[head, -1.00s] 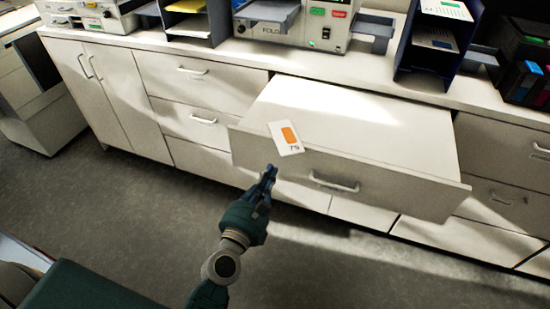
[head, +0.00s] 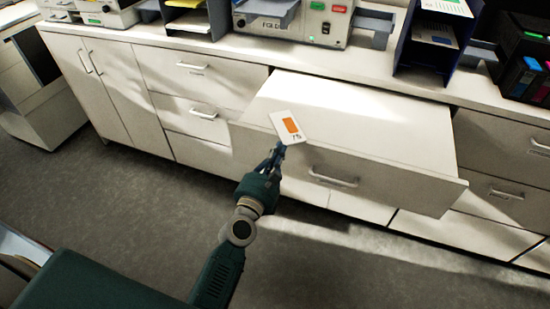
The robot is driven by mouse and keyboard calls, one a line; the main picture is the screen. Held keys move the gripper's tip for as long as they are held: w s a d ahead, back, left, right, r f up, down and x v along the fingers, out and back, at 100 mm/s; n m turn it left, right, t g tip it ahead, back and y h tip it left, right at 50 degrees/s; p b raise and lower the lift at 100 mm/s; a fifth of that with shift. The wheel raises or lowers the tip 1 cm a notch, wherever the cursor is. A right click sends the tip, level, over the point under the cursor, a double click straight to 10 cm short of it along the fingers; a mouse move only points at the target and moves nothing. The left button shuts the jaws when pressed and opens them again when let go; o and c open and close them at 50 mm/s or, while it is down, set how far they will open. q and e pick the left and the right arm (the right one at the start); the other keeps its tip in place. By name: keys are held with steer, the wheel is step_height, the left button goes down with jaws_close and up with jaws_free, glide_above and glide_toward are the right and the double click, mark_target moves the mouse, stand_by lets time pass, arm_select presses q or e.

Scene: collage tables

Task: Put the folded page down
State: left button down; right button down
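The folded page (head: 289,127) is a small white sheet with an orange rectangle and a dark printed mark. In the head view it shows in front of the near left part of the open drawer (head: 390,170). My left gripper (head: 279,150) is at the page's lower left edge and appears shut on it, with the fingers seen narrow and end-on. The page looks held up in the air; its exact height over the drawer cannot be told. My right gripper is not in view.
On the counter (head: 360,65) stand a folding machine (head: 310,25), a dark blue paper rack (head: 432,45) and a dark box with coloured cartridges (head: 525,70). The grey floor is clear.

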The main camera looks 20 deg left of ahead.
arm_select(q)
steer(key=shift+w, duration=0.35)
steer(key=shift+s, duration=0.1)
